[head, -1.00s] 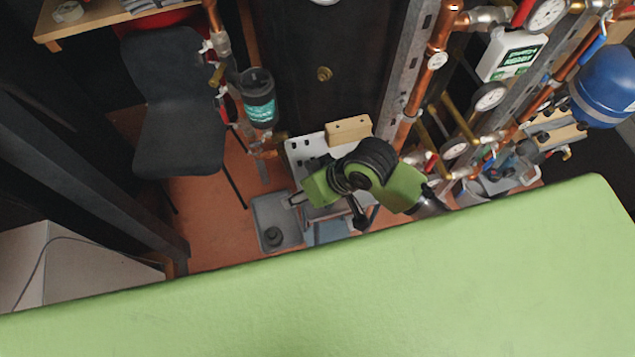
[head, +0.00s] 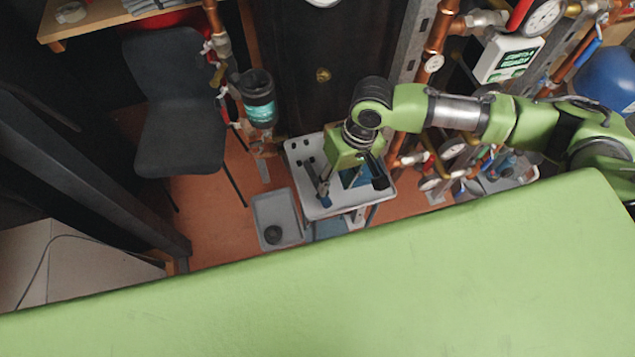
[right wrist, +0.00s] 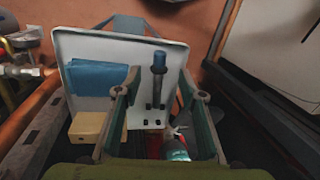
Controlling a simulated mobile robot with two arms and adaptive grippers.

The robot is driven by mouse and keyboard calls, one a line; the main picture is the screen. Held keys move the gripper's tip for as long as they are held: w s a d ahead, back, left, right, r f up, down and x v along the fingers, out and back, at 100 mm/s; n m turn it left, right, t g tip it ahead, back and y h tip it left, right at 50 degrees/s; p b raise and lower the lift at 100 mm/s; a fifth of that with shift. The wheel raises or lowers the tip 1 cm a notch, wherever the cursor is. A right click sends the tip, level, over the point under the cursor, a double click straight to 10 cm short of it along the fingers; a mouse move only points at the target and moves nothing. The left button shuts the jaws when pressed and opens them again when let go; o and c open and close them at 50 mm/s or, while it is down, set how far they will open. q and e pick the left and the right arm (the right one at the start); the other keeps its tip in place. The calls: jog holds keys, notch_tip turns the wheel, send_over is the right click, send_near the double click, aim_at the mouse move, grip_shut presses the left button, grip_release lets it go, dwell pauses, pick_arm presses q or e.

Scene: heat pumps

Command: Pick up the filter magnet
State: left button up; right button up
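The filter magnet (right wrist: 157,76) looks like a dark rod with a blue end. In the right wrist view it is on the white tray table (right wrist: 95,45), between my right gripper's fingers (right wrist: 160,88) in the picture. I cannot tell whether it touches them. In the head view, my right gripper (head: 352,186) is over the white tray table (head: 300,150), fingers apart. My left gripper is in neither current view.
A blue cloth (right wrist: 100,78) and a wooden block (right wrist: 88,127) lie on the table. A dark filter canister (head: 258,97) on copper pipes stands left of it. A grey bin (head: 290,213), a chair (head: 180,110) and gauges (head: 545,17) surround it. A green surface (head: 330,280) fills the foreground.

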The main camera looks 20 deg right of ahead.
aim_at(327, 200)
jog(key=f, duration=0.3)
jog(key=a+f+p, duration=0.1)
jog(key=f, duration=0.5)
jog(key=shift+w+a, duration=0.15)
jog(key=shift+a, duration=0.25)
grip_shut()
